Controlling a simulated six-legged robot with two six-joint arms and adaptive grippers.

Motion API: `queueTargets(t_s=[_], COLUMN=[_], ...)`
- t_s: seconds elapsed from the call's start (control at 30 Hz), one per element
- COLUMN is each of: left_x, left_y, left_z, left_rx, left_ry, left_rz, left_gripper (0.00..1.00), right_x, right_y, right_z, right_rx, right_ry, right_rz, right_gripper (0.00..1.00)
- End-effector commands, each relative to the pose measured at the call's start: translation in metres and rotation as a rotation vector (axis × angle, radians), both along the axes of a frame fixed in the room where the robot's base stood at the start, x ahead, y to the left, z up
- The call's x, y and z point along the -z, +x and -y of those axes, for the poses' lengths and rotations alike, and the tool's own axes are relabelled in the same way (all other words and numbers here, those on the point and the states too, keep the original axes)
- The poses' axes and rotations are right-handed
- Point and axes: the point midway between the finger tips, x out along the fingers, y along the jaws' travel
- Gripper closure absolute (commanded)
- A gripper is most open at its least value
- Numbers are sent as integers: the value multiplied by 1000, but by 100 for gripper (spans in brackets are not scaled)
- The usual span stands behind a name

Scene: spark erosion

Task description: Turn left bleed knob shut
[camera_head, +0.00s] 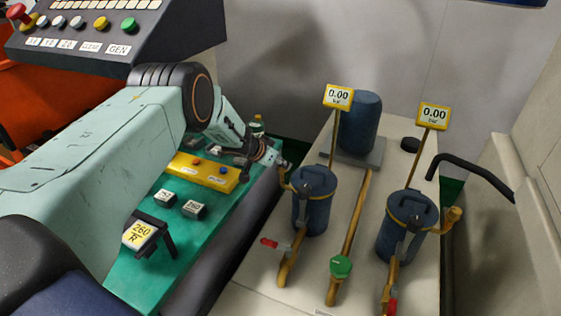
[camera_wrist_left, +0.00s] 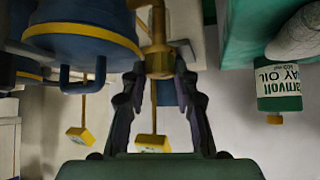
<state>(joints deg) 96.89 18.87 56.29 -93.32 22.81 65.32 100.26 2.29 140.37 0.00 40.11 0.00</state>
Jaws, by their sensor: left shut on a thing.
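The left blue canister (camera_head: 314,205) stands on the pale bench and has a brass bleed knob (camera_head: 284,178) on its left side. The knob (camera_wrist_left: 158,62) also shows at the top middle of the left wrist view, between my fingertips. My left gripper (camera_head: 279,164) reaches in from the left, and it is shut on that knob. In the left wrist view the fingers of my left gripper (camera_wrist_left: 158,75) lie on both sides of the brass. The knob's turn angle cannot be told. My right gripper is not in view.
A right blue canister (camera_head: 406,228) with its own brass knob (camera_head: 453,214) stands beside. Two yellow gauges (camera_head: 338,97) read 0.00. Red-handled valves and a green knob (camera_head: 340,266) are in front.

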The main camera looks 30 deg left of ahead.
Motion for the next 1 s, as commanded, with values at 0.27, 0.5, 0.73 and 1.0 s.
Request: queueTargets(t_s=[0.27,0.5,0.73,1.0], left_x=[-2,0,1,-1], left_y=[4,4,5,4], left_z=[-4,-5,-6,-6], left_rx=[132,267,368,430], left_ry=[3,3,4,6], left_rz=[10,8,8,4], left_gripper=[100,100,100,100], right_x=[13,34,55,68], right_y=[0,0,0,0], right_z=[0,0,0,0], right_rx=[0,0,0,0], right_ry=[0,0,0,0], right_rz=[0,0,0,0], right_gripper=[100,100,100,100])
